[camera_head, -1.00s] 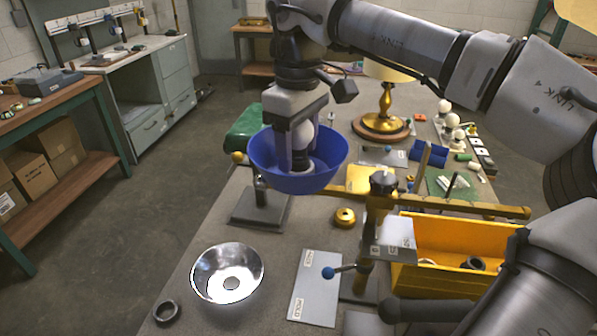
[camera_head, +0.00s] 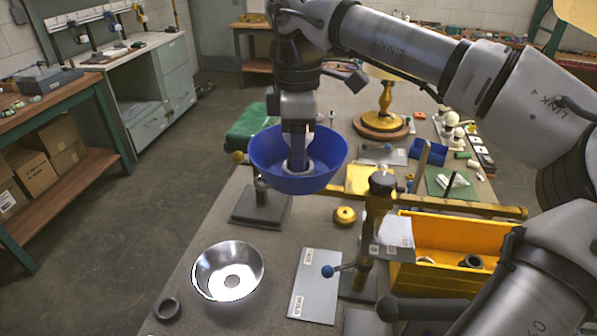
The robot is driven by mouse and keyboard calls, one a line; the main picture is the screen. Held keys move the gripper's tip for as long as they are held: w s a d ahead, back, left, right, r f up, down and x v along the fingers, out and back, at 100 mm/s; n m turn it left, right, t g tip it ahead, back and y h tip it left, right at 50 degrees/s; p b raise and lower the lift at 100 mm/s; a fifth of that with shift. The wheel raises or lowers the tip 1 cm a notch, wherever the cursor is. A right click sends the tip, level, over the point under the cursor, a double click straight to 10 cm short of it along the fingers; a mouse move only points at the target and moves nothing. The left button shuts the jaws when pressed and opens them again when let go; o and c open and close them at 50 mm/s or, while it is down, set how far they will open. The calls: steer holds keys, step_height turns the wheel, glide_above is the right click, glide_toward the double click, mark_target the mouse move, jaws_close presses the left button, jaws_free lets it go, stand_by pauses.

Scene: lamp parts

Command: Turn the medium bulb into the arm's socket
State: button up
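My gripper (camera_head: 297,160) points down into the blue bowl-shaped shade (camera_head: 265,160), which sits on the arm of the lamp stand. The near finger covers most of the white medium bulb; only a pale sliver of the bulb (camera_head: 311,138) shows beside it. A pale ring (camera_head: 318,168) at the bottom of the shade surrounds the fingertips. The socket under the bulb is hidden by the shade and finger. The fingers line up with the view, so their gap and grip on the bulb cannot be seen.
A yellow bin (camera_head: 455,235) stands at right. A silver reflector bowl (camera_head: 228,270) and a dark ring (camera_head: 167,308) lie at front left. A brass lamp (camera_head: 383,122) stands behind.

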steer(key=shift+c, duration=0.6)
steer(key=shift+f+m+b, duration=0.1)
steer(key=shift+m+b, duration=0.25)
steer(key=shift+m, duration=0.05)
steer(key=o, duration=0.4)
steer(key=shift+m, duration=0.3)
steer(key=o, duration=0.5)
steer(key=shift+o, duration=0.2)
steer(key=shift+r, duration=0.25)
